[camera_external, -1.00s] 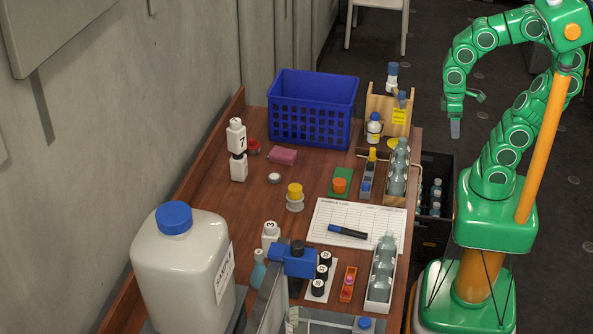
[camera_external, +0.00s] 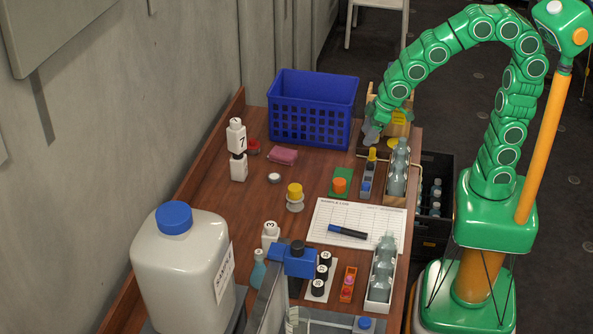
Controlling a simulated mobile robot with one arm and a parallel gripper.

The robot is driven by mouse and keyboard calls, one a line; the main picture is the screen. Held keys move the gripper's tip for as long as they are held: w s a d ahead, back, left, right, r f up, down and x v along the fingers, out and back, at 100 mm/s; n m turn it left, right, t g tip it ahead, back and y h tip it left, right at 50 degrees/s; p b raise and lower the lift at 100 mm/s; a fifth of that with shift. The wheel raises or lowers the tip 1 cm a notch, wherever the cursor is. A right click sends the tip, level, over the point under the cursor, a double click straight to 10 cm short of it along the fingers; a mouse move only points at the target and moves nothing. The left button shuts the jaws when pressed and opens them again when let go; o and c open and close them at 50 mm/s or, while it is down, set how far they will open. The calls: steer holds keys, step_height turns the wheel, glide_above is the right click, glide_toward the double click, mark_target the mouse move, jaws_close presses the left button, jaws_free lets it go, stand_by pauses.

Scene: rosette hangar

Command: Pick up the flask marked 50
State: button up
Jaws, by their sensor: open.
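I cannot make out a mark 50 on any vessel at this size. My gripper (camera_external: 371,133) is open, above the far right part of the table, in front of the wooden rack (camera_external: 399,127). It covers the spot where a small white bottle with a blue cap stood, so I cannot tell whether it touches that bottle. Clear flasks stand in a holder (camera_external: 396,199) near the right edge, and more clear flasks stand in a white tray (camera_external: 377,306) nearer the camera. No number is readable on them.
A blue basket (camera_external: 311,108) stands left of my gripper. White bottles marked 7 (camera_external: 236,138) and 3 (camera_external: 270,233) stand on the table. A large sample jug (camera_external: 183,270) is front left. The brown table (camera_external: 235,210) has bare room left of centre.

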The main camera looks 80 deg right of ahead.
steer(key=w+a+f+n+t+y, duration=0.1)
steer(key=w+a+t, duration=0.2)
steer(key=w+a, duration=0.65)
steer(key=n+t+y, duration=0.4)
steer(key=n+y, duration=0.2)
steer(key=y, duration=0.4)
glide_above(259, 255)
steer(key=s+d, duration=0.2)
steer(key=d, duration=0.1)
step_height(259, 255, down, 5)
steer(key=shift+w+d+f, duration=0.1)
steer(key=shift+f, duration=1.4)
steer(key=shift+w+d+f, duration=0.1)
steer(key=shift+f, duration=1.4)
steer(key=shift+x, duration=1.5)
steer(key=shift+r, duration=0.1)
jaws_close()
